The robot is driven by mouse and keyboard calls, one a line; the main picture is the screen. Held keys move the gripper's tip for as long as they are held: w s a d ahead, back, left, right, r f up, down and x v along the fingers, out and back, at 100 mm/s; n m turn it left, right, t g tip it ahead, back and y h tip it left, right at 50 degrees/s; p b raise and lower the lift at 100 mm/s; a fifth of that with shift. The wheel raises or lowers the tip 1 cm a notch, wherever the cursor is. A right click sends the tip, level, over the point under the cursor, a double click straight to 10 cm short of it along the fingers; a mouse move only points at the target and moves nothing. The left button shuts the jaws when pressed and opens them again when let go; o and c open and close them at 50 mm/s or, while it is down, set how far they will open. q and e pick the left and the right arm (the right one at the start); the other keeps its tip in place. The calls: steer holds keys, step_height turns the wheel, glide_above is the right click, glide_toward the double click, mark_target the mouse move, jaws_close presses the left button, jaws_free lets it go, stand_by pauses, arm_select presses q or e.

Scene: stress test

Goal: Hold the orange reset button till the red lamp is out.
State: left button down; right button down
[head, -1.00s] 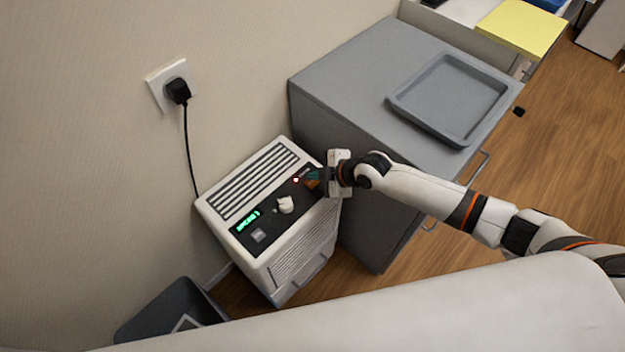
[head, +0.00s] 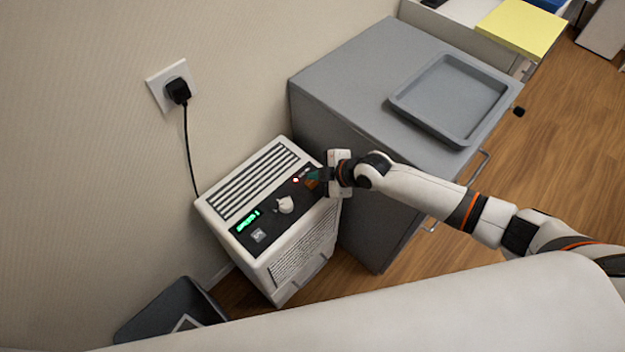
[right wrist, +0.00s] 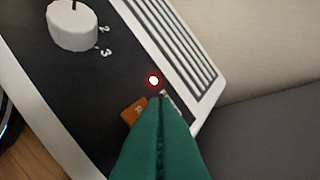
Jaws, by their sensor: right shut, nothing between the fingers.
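The white appliance (head: 276,262) stands against the wall with a black control panel on top. Its red lamp (right wrist: 153,80) is lit in the right wrist view and also shows in the head view (head: 296,181). The orange reset button (right wrist: 133,111) sits beside the lamp, partly hidden by my fingers. My right gripper (right wrist: 160,99) is shut and empty, its green fingertips over the button's edge; I cannot tell whether they touch or press it. In the head view the right gripper (head: 313,177) reaches the panel from the right. My left gripper is not in view.
A white knob (head: 285,205) and a green display (head: 247,221) are on the panel. A grey cabinet (head: 335,60) with a grey tray (head: 396,100) stands close on the right. A black plug (head: 178,91) is in the wall socket. A dark bin (head: 165,308) stands at lower left.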

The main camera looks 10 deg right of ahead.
steer(key=shift+f+b, duration=0.4)
steer(key=shift+f, duration=0.05)
steer(key=shift+f, duration=0.15)
stand_by(0.5)
steer(key=shift+s+d+f+b, duration=0.1)
steer(key=shift+d+f+b, duration=0.1)
steer(key=shift+f+b, duration=0.4)
stand_by(2.0)
steer(key=shift+r, duration=0.15)
stand_by(0.4)
steer(key=shift+w+a+r+p, duration=0.1)
steer(key=shift+a+r+p, duration=0.1)
steer(key=shift+r+p, duration=0.25)
steer(key=shift+w+a+r+p, duration=0.1)
steer(key=shift+a+r+p, duration=0.1)
steer(key=shift+r+p, duration=0.25)
steer(key=shift+r, duration=0.1)
